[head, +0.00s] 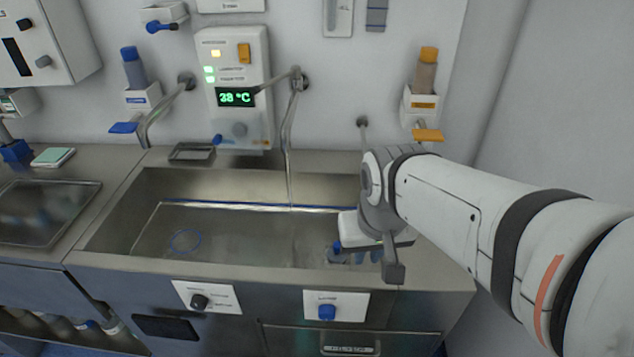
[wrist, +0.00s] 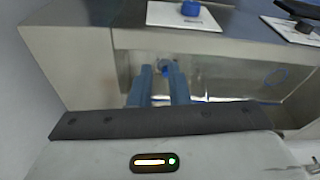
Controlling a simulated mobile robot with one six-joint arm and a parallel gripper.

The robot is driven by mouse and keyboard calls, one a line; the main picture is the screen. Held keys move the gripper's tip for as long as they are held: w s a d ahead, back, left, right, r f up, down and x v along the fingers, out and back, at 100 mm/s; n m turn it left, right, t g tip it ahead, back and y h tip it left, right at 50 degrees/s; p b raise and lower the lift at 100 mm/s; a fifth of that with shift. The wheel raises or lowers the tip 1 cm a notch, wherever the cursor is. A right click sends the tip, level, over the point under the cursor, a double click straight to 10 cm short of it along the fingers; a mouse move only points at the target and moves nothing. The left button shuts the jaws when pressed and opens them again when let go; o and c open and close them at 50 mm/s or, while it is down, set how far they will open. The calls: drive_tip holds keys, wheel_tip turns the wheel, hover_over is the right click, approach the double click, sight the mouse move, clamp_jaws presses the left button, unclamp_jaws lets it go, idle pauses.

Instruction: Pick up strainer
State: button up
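My gripper (head: 362,257) reaches down into the right end of the sink in the head view. In the wrist view its two blue fingers (wrist: 162,74) stand apart with a gap between them. A small grey and blue object (wrist: 163,65), possibly the strainer, shows at the fingertips. It also appears just left of the fingers in the head view (head: 336,251). I cannot tell whether the fingers touch it. The gripper body and arm hide part of the sink's right end.
The steel sink (head: 110,232) has raised rims. A blue ring (head: 185,241) lies at its left. A thin tap (head: 288,150) hangs over the middle, with water running. A control panel (head: 236,85) reading 38 °C and dispensers are on the wall.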

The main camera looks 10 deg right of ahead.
drive_tip(key=o, duration=0.7)
drive_tip(key=w+f+m, duration=0.1)
drive_tip(key=w+f, duration=0.1)
drive_tip(key=w, duration=0.1)
drive_tip(key=w+f+m+b, duration=0.1)
drive_tip(key=w+f+m, duration=0.1)
drive_tip(key=w, duration=0.2)
drive_tip(key=w+f+m+g+b, duration=0.1)
drive_tip(key=w+f+m, duration=0.1)
drive_tip(key=w, duration=0.2)
drive_tip(key=shift+w, duration=0.1)
drive_tip(key=m+g+b, duration=0.1)
drive_tip(key=m+b, duration=0.1)
drive_tip(key=m, duration=0.4)
approach(337, 251)
drive_tip(key=shift+w+d+f, duration=0.3)
drive_tip(key=shift+w+d, duration=0.05)
drive_tip(key=shift+w, duration=0.1)
drive_tip(key=shift+w+f, duration=0.15)
drive_tip(key=shift+f, duration=0.15)
drive_tip(key=shift+w+a+f, duration=0.1)
drive_tip(key=shift+a+f, duration=0.05)
drive_tip(key=shift+f, duration=3.6)
